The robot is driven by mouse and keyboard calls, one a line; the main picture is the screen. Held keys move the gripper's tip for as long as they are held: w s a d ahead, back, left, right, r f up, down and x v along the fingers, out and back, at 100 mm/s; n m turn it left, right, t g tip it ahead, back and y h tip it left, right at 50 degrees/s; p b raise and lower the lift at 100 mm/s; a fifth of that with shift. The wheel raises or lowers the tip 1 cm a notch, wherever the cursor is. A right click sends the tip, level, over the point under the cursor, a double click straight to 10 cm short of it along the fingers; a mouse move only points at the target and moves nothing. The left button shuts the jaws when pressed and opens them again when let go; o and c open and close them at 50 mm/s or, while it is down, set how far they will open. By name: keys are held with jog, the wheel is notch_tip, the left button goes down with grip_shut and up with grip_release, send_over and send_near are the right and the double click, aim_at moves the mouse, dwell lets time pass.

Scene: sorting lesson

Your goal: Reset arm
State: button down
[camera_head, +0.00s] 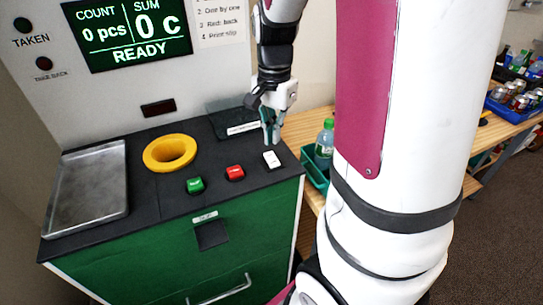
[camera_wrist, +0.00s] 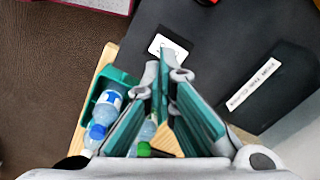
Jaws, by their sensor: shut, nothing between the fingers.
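My gripper (camera_head: 272,138) hangs pointing down over the right part of the machine's dark top, just behind the white button (camera_head: 271,159). In the wrist view my gripper (camera_wrist: 164,72) has its teal-padded fingers together at the tips, with nothing held. The white button also shows in the wrist view (camera_wrist: 168,47), beyond the fingertips. I cannot tell whether the fingertips touch the button or the top. My arm crosses the right half of the head view and hides part of the scene behind it.
The machine's top carries a yellow ring (camera_head: 170,153), a green button (camera_head: 195,185), a red button (camera_head: 235,173) and a metal tray (camera_head: 90,190). The display (camera_head: 128,30) reads 0 pcs, 0 C, READY. A green crate (camera_head: 314,174) with bottles stands right; a blue crate (camera_head: 497,109) holds cans.

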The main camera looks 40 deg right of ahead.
dwell(0.3)
jog(key=s+a+r+n+t, duration=0.5)
jog(key=s+a+r+n, duration=0.6)
jog(key=a+r+n, duration=0.2)
jog(key=a+n, duration=0.2)
jog(key=a, duration=0.1)
jog(key=shift+s, duration=0.35)
jog(key=shift+d, duration=0.1)
